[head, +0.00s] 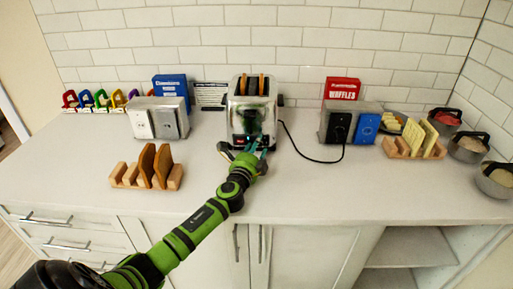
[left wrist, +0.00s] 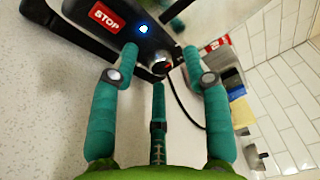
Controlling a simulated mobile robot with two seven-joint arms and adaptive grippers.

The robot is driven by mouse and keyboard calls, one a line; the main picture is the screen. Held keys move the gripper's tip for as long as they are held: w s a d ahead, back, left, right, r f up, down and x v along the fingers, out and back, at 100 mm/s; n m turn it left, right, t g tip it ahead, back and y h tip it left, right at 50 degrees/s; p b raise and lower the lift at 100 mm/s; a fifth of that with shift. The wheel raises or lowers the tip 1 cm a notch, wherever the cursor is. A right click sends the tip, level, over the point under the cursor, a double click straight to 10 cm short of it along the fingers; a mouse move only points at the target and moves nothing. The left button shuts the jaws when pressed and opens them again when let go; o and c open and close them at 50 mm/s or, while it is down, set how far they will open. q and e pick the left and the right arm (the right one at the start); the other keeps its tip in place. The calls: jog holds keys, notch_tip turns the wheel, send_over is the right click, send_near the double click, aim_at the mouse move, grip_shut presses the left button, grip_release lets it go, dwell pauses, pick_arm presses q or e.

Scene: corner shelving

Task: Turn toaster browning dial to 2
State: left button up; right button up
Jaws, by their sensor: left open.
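The chrome toaster (head: 243,104) stands against the back wall with two brown slices in its top slots. My left gripper (head: 261,150) is at its lower front and hides part of that face. In the left wrist view the toaster's black panel (left wrist: 119,36) shows a red STOP button (left wrist: 105,16) and a lit blue light. A round silver knob (left wrist: 159,63), apparently the dial, sits between the open green fingers (left wrist: 160,56), close to the tips. I cannot tell whether a finger touches it, and its setting is not readable. My right gripper is not in view.
A wooden rack with brown slices (head: 147,168) stands left on the counter. Outlet boxes (head: 158,118) stand either side of the toaster. A black cord (head: 306,156) runs right to the other outlet. A waffle rack (head: 415,147) and several bowls are at right. The front counter is mostly clear.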

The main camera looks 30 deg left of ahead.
pick_arm(q)
jog(key=shift+w, duration=0.1)
jog(key=c, duration=0.7)
grip_shut()
jog(key=shift+r+m+p, duration=0.25)
jog(key=shift+m+p, duration=0.15)
jog(key=shift+p, duration=0.4)
jog(key=m+g+p, duration=0.1)
jog(key=m+p, duration=0.1)
jog(key=p, duration=0.1)
jog(key=m+p, duration=0.3)
jog(key=p, duration=0.1)
jog(key=shift+r+g, duration=0.35)
jog(key=shift+g, duration=0.05)
jog(key=shift+w+f+m+g+y+p, duration=0.1)
jog(key=shift+m+g+y+p, duration=0.25)
jog(key=shift+m+p, duration=1.1)
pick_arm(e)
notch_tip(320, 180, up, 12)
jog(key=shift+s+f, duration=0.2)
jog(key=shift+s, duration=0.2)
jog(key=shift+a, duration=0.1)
